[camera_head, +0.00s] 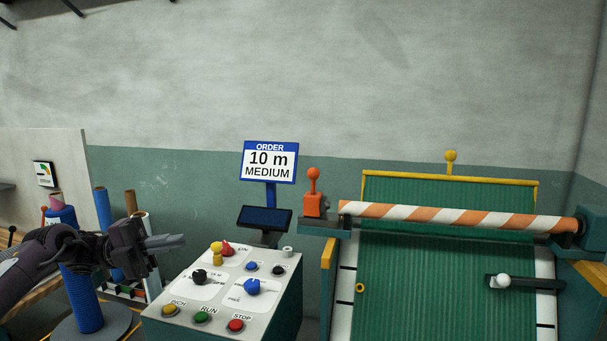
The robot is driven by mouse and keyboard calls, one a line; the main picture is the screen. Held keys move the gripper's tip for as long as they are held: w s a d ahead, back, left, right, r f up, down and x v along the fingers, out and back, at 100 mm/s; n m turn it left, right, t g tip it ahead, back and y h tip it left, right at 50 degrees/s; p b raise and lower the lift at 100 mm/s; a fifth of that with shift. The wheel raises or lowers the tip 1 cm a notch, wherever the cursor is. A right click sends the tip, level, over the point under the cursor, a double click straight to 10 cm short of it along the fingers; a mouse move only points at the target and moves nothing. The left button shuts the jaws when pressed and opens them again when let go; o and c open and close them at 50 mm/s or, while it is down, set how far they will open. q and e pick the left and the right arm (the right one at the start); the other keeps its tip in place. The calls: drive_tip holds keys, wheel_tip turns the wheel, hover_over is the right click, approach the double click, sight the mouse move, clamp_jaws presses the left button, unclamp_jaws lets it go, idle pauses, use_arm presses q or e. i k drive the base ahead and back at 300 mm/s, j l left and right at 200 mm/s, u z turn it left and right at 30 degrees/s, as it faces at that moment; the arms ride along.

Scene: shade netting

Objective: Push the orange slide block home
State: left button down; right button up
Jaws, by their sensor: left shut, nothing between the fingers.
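The orange slide block (315,204) sits on a dark bracket at the left end of the orange-and-white striped bar (450,216). It has an upright orange knob on top. A small gap or dark edge shows between the block and the bar's end; I cannot tell whether they touch. My left gripper (180,241) is at the left, pointing right, with its fingers together and empty. It is well left of the block, left of the control console. My right gripper is not in view.
The control console (285,305) with coloured knobs and buttons stands between my left gripper and the block. A dark screen (264,217) and an order sign (269,162) reading 10 m MEDIUM rise behind it. Green netting (420,275) lies below the bar. Blue rolls stand at left.

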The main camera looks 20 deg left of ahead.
sight(316, 205)
drive_tip(key=i, duration=1.1)
